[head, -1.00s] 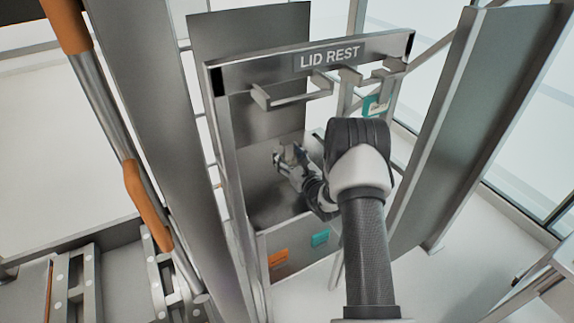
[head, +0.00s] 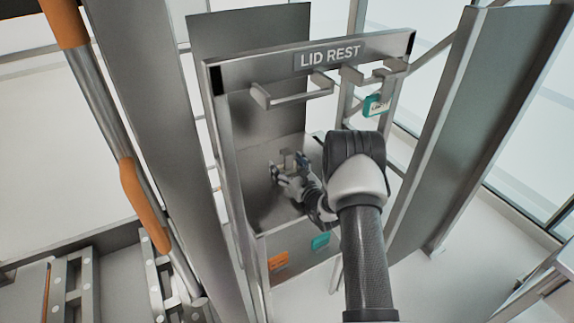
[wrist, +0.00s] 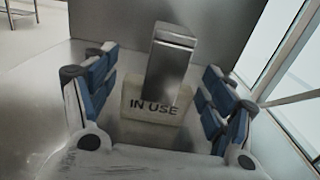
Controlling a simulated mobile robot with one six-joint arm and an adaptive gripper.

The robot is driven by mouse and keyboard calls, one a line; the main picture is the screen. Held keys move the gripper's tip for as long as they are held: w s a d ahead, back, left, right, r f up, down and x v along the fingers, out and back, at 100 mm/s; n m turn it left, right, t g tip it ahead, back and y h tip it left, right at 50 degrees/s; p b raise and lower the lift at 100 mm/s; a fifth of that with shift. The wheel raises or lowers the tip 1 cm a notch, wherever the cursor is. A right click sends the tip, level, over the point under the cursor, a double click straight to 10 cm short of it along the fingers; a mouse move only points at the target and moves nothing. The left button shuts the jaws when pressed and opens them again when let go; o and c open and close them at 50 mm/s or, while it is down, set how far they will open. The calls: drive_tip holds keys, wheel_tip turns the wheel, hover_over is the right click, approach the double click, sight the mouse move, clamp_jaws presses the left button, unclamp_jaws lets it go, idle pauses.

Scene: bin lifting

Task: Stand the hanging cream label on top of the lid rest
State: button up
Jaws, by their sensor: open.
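In the wrist view, the cream label (wrist: 150,108) reads "IN USE". It is behind a grey metal tab (wrist: 168,62) that covers part of its top. My gripper (wrist: 157,66) is open, with blue-padded fingers on either side of the label and a visible gap to each. In the head view my gripper (head: 287,164) is inside the metal bin, below the lid rest (head: 285,58). The lid rest is a metal crossbar with its name on a plate. The label is too small to make out clearly in the head view.
An orange tag (head: 278,262) and a teal tag (head: 320,241) are on the bin's front. Brackets (head: 292,95) project below the crossbar. Tall metal posts flank the bin on both sides.

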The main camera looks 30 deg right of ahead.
drive_tip(key=shift+r, duration=0.1)
drive_tip(key=shift+s, duration=0.3)
drive_tip(key=s+p, duration=0.3)
drive_tip(key=s, duration=0.8)
drive_tip(key=shift+s+d+p, duration=0.2)
drive_tip(key=shift+p, duration=0.15)
drive_tip(key=shift+s, duration=0.1)
